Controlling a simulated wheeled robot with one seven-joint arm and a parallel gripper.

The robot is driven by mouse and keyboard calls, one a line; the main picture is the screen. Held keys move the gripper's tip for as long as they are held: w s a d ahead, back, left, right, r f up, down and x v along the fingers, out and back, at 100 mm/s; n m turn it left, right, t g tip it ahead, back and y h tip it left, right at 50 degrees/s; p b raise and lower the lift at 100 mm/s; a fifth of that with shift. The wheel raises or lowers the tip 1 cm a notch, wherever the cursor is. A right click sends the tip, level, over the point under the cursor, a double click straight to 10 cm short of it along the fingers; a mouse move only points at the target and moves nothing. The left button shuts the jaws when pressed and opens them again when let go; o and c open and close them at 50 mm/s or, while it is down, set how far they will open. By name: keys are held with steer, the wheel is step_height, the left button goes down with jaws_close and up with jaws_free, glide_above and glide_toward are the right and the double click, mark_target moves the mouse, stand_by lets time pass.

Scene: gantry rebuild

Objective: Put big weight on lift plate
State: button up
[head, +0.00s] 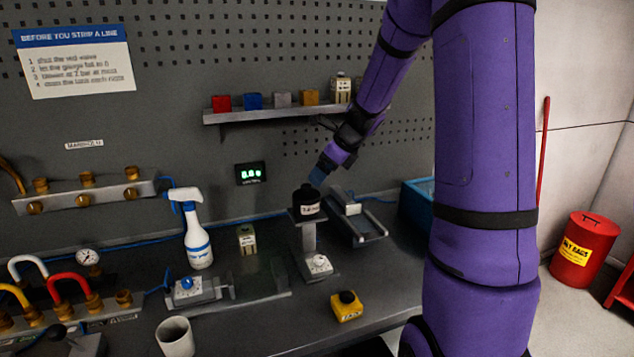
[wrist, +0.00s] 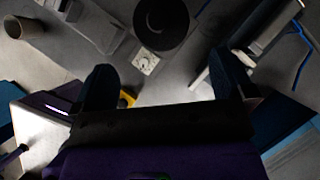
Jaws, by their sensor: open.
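A black cylindrical weight with a knob and pale label (head: 306,203) stands upright on the small lift plate (head: 293,217) on top of a grey post. A white dial (head: 320,265) sits on the base below. My gripper (head: 318,178) is just above and right of the weight, pointing down. In the wrist view the weight (wrist: 161,20) shows as a dark disc at the top, beyond the two spread fingers (wrist: 163,65). Nothing is between the fingers. The plate is mostly hidden under the weight.
A grey tray-like device (head: 358,220) stands right of the post. A spray bottle (head: 198,240), a small beige block (head: 247,239) and a cup (head: 175,337) are to the left. A yellow block (head: 346,305) lies in front. A shelf (head: 270,114) holds several small blocks above.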

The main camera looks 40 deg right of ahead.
steer(key=s+a+r+n+g+h, duration=0.1)
steer(key=s+a+r+n, duration=1)
steer(key=s+a+n, duration=0.3)
steer(key=s+a+r+n+h, duration=0.1)
steer(key=s+a+n, duration=0.1)
steer(key=s+n, duration=0.5)
steer(key=s+a+r+n+h, duration=0.1)
steer(key=s+a+n, duration=0.1)
steer(key=s+n, duration=0.6)
steer(key=shift+s+n, duration=0.2)
steer(key=shift+n, duration=0.4)
